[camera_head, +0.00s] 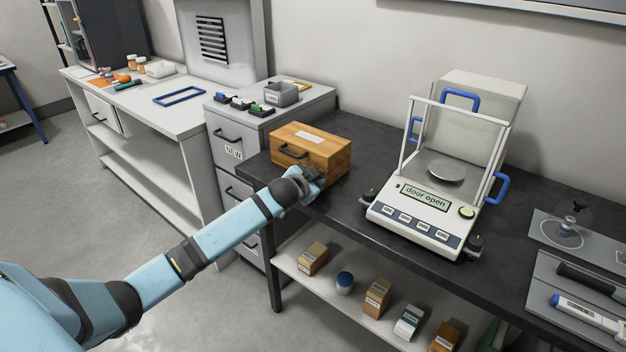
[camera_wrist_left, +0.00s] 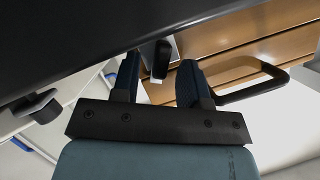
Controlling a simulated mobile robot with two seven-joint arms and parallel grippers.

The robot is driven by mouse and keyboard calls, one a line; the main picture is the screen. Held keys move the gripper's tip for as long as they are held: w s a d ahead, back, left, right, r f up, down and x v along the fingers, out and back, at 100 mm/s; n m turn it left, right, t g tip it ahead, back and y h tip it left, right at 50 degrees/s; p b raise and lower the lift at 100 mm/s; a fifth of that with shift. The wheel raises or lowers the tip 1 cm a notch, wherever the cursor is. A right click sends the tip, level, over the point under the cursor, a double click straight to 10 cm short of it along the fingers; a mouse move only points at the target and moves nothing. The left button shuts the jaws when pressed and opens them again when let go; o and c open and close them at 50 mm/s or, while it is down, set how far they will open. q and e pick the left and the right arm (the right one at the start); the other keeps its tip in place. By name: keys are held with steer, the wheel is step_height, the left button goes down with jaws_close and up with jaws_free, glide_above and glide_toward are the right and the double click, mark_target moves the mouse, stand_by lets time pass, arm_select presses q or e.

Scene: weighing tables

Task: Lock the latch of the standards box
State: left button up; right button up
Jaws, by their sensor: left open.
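The standards box, a wooden box (camera_head: 325,150) with a black handle on its front, sits on the dark table's left end. It also shows in the left wrist view as brown wood (camera_wrist_left: 232,38) with the black handle (camera_wrist_left: 262,82). My left gripper (camera_head: 316,176) is at the lower right of the box's front. In the left wrist view its fingers (camera_wrist_left: 158,78) are open, on either side of a small dark lever with a pale end, apparently the latch (camera_wrist_left: 161,60). I cannot tell whether they touch it. The head view hides the latch behind the gripper. My right gripper is out of view.
A balance (camera_head: 425,205) reading "door open" stands right of the box on the dark table (camera_head: 365,140). A grey cabinet (camera_head: 232,133) with small trays on top stands left of the box. Small boxes sit on the shelf (camera_head: 337,303) below. Dark tabletop is free between box and balance.

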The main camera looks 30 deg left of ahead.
arm_select(q)
jaws_close()
steer(key=shift+r+p, duration=0.2)
steer(key=shift+p, duration=0.5)
steer(key=n+h+p, duration=0.1)
steer(key=p, duration=0.2)
steer(key=shift+a+r+n, duration=0.1)
steer(key=shift+r+n, duration=0.05)
steer(key=shift+n, duration=0.15)
steer(key=shift+a+n+h+p, duration=0.15)
steer(key=shift+n+h+p, duration=0.4)
steer(key=shift+p, duration=0.6)
steer(key=shift+n+h+p, duration=0.25)
steer(key=shift+n+p, duration=0.1)
steer(key=shift+p, duration=0.05)
steer(key=shift+a, duration=0.1)
steer(key=shift+f+n, duration=0.2)
steer(key=shift+n, duration=0.1)
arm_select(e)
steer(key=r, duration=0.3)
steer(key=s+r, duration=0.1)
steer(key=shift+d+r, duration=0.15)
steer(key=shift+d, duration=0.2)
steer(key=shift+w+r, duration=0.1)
